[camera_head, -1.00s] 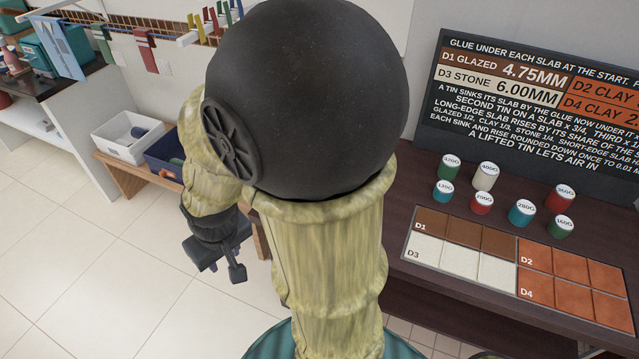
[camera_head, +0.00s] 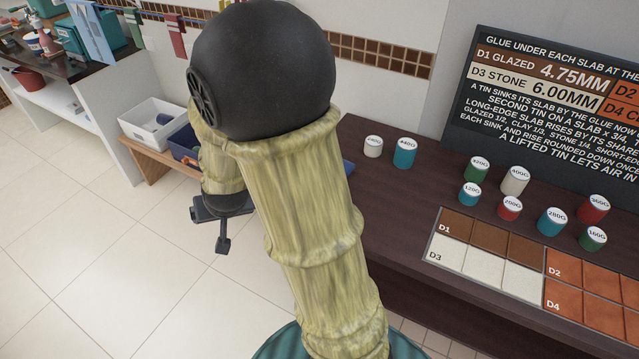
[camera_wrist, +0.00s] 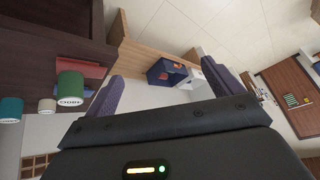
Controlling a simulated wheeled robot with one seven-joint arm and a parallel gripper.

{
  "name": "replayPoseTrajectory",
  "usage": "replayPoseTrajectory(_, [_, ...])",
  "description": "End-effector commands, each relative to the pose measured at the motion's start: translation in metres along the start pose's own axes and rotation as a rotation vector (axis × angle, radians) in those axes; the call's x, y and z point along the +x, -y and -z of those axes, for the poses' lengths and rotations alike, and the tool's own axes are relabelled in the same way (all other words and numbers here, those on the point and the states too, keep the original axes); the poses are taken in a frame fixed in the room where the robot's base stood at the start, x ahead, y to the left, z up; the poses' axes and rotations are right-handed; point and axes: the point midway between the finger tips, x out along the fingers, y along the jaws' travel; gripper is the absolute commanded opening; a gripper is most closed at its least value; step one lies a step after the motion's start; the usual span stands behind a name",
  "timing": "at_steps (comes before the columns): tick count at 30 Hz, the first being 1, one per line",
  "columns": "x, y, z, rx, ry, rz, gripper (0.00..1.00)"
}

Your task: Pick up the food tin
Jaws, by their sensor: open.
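Several weight-labelled tins stand on the dark counter in the head view. They include a white tin (camera_head: 373,148), a 440G teal tin (camera_head: 404,154), a 400G white tin (camera_head: 514,181), a red tin (camera_head: 593,210) and a 160G green tin (camera_head: 592,239). Which one is the food tin I cannot tell. My gripper (camera_head: 212,228) hangs left of the counter, low and empty, away from these tins. The wrist view shows its spread fingers (camera_wrist: 167,92) with nothing between them. A green tin (camera_wrist: 70,89) shows there, left of the fingers and apart from them.
Brown and white slabs (camera_head: 487,254) and orange slabs (camera_head: 590,291) lie in front of the tins. A lettered board (camera_head: 560,100) stands behind. A white bin (camera_head: 152,125) and a blue bin (camera_head: 184,145) sit on a low wooden bench. The floor at left is clear.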

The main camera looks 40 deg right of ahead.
Motion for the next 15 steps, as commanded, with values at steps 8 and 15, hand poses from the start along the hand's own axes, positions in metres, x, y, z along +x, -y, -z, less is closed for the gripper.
replayPoseTrajectory(8, [0.103, -0.043, 0.055, 0.3, -0.379, -0.228, 0.91])
replayPoseTrajectory(15, [0.145, -0.111, 0.058, 0.441, -0.703, -0.593, 0.91])
